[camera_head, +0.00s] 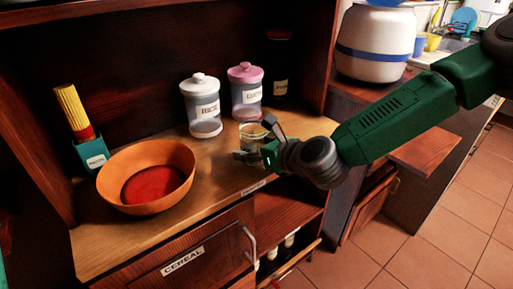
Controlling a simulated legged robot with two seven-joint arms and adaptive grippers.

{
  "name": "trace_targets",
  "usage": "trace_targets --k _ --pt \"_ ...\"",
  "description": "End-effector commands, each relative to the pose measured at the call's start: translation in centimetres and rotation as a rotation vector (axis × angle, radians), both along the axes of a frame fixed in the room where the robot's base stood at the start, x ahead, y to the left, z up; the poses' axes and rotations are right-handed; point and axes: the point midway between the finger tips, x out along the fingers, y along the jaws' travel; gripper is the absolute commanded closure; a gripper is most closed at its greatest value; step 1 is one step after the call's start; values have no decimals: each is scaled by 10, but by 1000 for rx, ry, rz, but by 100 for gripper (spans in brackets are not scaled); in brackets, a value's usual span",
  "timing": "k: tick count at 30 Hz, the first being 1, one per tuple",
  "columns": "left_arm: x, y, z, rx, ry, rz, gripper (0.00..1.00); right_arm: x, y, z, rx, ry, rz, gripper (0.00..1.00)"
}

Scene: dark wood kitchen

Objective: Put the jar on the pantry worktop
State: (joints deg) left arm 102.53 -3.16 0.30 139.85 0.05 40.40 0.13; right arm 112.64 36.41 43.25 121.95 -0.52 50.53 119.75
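A small clear glass jar (252,131) is at the front right of the wooden pantry worktop (222,172), by its front edge. My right gripper (255,143) reaches in from the right with its fingers around the jar. The fingers partly hide the jar, and I cannot tell whether they press on it. The jar looks upright and at or just above the worktop surface; its base is hidden. My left gripper is not in view.
An orange bowl (172,157) and a teal box of pasta (92,155) stand on the left of the worktop. Two labelled canisters, white-lidded (202,108) and pink-lidded (246,92), stand behind the jar. A dark jar (280,75) is at the back right.

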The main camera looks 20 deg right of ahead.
Motion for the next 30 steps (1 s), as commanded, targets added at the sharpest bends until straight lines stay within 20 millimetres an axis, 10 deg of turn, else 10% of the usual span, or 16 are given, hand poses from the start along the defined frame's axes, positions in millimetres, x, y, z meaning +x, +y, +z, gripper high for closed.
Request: trace_targets --k 16,30 --pt "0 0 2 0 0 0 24 -5 -8 3 8 -1 -2 24" --pt "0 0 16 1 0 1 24 -83 -38 39 8 -2 -2 24"
